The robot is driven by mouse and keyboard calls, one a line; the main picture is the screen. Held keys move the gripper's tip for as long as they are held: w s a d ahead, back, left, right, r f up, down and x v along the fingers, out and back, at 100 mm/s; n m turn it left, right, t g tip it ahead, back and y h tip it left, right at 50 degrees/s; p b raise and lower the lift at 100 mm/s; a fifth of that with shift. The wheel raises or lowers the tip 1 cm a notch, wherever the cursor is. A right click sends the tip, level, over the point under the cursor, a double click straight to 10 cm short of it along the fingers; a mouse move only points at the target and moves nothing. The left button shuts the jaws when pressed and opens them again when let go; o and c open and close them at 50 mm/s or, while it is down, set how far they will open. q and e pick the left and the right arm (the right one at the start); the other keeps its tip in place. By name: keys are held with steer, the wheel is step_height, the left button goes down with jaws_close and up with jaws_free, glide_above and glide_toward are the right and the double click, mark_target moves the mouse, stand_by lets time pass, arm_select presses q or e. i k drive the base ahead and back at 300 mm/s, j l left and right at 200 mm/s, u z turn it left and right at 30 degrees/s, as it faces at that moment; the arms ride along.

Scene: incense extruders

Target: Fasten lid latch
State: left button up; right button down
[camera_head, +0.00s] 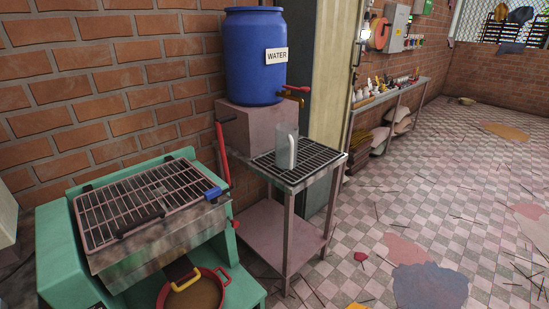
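A green machine (58,245) stands at the left, with a metal hopper (165,245) on top. A barred metal lid (120,205) lies over the hopper and looks lowered. A dark handle bar (140,223) runs along its front edge. A small blue piece (213,193), possibly the latch, sits at the lid's right front corner. It is too small to tell whether it is fastened. Neither of my grippers is in view.
A red lever (222,153) rises right of the hopper. A red pot (222,278) with a yellow tool (185,279) stands below. A blue water barrel (253,58) stands behind a metal stand (285,190) holding a pitcher (287,146). Tiled floor (350,235) at right is largely open, with scattered sticks and stains.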

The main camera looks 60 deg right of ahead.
mark_target(212, 194)
steer(key=z, duration=1.3)
